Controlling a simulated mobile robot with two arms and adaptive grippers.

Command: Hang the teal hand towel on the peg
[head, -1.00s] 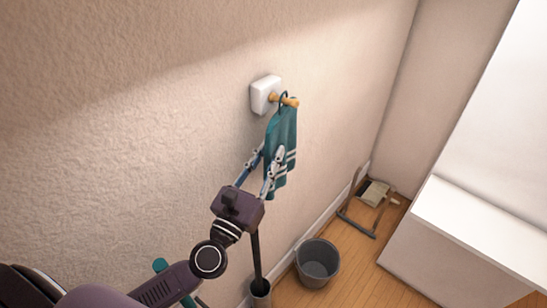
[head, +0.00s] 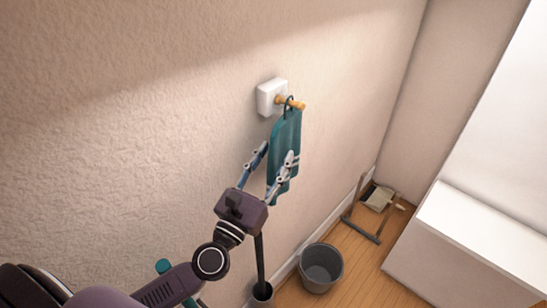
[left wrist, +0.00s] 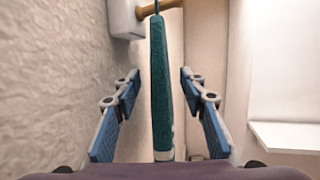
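The teal hand towel (head: 286,138) hangs by its loop from the wooden peg (head: 294,103), which sticks out of a white wall block (head: 271,97). In the left wrist view the towel (left wrist: 160,85) hangs edge-on between the fingers, with a gap on both sides, and its loop goes up to the peg (left wrist: 162,5). My left gripper (head: 275,157) is open around the lower part of the towel, its fingers apart from it. My right gripper is not in view.
A grey bucket (head: 320,267) stands on the wooden floor by the wall. A dark pole (head: 260,265) stands in a holder left of it. A dustpan (head: 378,198) and a frame lie near the corner. A white-topped unit (head: 480,225) fills the right side.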

